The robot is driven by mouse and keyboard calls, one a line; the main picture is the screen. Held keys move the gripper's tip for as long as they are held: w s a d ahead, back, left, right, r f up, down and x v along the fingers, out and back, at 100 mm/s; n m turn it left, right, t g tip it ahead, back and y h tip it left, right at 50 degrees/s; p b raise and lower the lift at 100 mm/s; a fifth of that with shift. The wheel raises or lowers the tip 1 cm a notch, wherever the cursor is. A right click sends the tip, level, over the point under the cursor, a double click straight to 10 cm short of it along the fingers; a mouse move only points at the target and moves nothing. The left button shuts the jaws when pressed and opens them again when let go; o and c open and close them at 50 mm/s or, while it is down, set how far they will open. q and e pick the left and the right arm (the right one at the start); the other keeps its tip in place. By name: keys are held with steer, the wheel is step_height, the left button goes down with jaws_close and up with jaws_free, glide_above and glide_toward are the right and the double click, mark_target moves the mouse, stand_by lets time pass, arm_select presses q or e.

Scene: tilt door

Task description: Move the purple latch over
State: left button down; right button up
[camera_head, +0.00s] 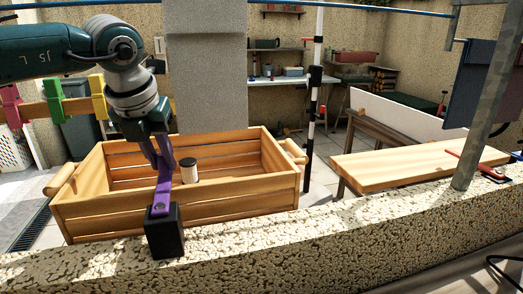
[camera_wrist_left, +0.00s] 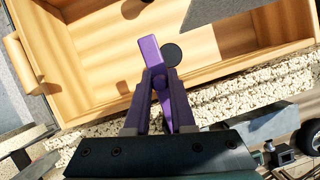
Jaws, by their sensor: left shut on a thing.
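The purple latch (camera_head: 161,199) stands up from a black block (camera_head: 165,235) on the front wall, leaning slightly right toward its top. My left gripper (camera_head: 162,158) comes down from above at the upper part of the latch. It is shut on the latch; its fingers look purplish too, so the exact contact is hard to see. In the left wrist view, the latch (camera_wrist_left: 150,53) sticks out past the closed fingertips (camera_wrist_left: 158,77) and also shows between the fingers. My right gripper is in neither view.
A rough stone wall (camera_head: 300,235) runs across the front. Behind it is an open wooden crate (camera_head: 235,203) with a dark-lidded jar (camera_head: 189,172). A black-and-white pole (camera_head: 315,100) stands right of the crate. A wooden bench (camera_head: 410,163) is further right, near a grey post (camera_head: 487,110).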

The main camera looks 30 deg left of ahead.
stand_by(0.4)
arm_select(q)
steer(key=c, duration=0.8)
jaws_free()
steer(key=shift+o, duration=0.2)
steer(key=b+v, duration=0.1)
steer(key=v, duration=0.9)
